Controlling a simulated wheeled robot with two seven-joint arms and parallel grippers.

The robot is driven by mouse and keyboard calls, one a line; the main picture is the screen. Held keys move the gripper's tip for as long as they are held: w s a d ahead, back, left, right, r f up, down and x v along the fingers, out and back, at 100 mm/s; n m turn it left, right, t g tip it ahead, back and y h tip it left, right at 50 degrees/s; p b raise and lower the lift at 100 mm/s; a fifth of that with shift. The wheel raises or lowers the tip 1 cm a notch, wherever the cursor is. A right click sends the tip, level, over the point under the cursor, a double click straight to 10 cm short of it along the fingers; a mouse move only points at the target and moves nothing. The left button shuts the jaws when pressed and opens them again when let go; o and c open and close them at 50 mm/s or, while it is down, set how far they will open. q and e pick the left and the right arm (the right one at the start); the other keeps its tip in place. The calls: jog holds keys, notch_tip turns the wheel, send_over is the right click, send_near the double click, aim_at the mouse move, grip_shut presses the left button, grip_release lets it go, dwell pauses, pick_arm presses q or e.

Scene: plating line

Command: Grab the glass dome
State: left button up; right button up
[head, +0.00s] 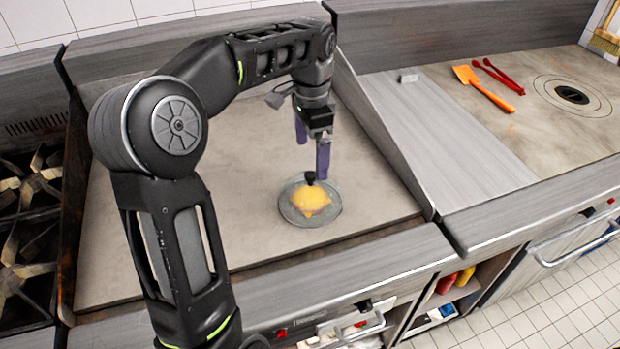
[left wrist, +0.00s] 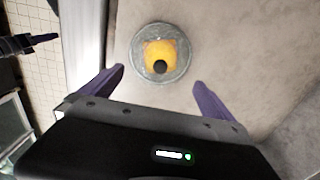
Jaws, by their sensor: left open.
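The glass dome (head: 331,206) is a clear round cover with a black knob (head: 310,177) on top, standing on the flat griddle plate. Yellow food shows through it. My left gripper (head: 312,158) has purple fingers and hangs just above and behind the knob in the head view. In the left wrist view the left gripper (left wrist: 160,88) is open and empty, with the dome beyond its fingertips. My right gripper is not seen in the head view.
The griddle (head: 150,250) is otherwise clear around the dome. A metal divider (head: 385,135) stands to its right. Beyond lie an orange spatula (head: 485,88) and red tongs (head: 500,75). Gas burners (head: 25,230) are at the left.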

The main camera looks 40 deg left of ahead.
aim_at(310, 174)
pick_arm(q)
jog(key=shift+s+d+r, duration=0.1)
jog(key=shift+s, duration=0.05)
jog(key=shift+f, duration=1.4)
jog(key=shift+f+p, duration=0.3)
jog(key=shift+p, duration=0.1)
jog(key=f, duration=0.1)
jog(key=f+p, duration=0.1)
jog(key=f, duration=0.1)
jog(key=shift+a+f, duration=0.2)
jog(key=shift+f, duration=0.6)
jog(key=shift+c, duration=0.3)
jog(key=c, duration=1.8)
